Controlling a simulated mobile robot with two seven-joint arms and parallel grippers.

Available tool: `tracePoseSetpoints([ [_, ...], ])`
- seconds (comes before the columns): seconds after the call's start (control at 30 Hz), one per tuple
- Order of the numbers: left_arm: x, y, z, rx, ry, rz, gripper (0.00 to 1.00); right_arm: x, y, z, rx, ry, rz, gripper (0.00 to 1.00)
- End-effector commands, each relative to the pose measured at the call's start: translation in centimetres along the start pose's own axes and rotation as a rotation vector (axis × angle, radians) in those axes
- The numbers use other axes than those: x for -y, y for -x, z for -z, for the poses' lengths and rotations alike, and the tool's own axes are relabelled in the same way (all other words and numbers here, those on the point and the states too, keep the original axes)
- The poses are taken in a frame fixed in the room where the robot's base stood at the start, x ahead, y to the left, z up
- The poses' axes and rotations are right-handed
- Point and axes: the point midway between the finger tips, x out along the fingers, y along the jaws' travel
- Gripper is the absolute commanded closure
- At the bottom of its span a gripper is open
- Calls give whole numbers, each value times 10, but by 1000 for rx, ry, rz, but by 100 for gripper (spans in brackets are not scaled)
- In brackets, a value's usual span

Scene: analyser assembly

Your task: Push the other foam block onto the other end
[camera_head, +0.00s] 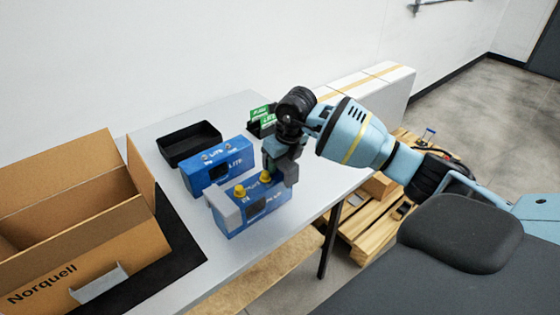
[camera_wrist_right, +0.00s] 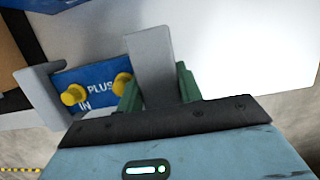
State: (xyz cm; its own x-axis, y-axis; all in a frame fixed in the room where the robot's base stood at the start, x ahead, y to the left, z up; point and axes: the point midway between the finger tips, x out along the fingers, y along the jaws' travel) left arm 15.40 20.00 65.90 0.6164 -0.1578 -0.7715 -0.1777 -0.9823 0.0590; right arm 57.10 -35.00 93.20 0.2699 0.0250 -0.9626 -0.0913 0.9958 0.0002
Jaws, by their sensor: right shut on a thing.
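The blue analyser (camera_head: 262,205) with two yellow knobs lies on the table. One grey foam block (camera_head: 224,210) is fitted on its left end; this block also shows in the wrist view (camera_wrist_right: 42,98). My right gripper (camera_head: 281,158) is shut on the other grey foam block (camera_wrist_right: 150,62), which sits between its green fingers (camera_wrist_right: 155,90). The held block is at the analyser's right end, beside the right yellow knob (camera_wrist_right: 122,83). I cannot tell whether it is fully seated, since the gripper hides part of that end. My left gripper is not in view.
A second blue analyser (camera_head: 217,167) stands just behind, with a black tray (camera_head: 189,143) beyond it. An open cardboard box (camera_head: 75,250) stands on a dark mat (camera_head: 172,262) at left. Green-labelled items (camera_head: 262,118) are behind the gripper. The table's front edge is close.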

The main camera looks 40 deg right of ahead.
Motion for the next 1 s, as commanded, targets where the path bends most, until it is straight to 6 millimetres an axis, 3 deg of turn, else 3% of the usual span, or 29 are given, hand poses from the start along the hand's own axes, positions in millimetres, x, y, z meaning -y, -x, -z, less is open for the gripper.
tracePoseSetpoints([
  [0.3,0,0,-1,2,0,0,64,0,-4,2,-6,0,0,86],
  [0.33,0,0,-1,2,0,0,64,0,-4,2,-7,0,0,62],
  [0.5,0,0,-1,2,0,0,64,-1,-4,3,-8,1,-1,40],
  [1.0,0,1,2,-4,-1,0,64,-3,-2,2,-12,4,-3,39],
])
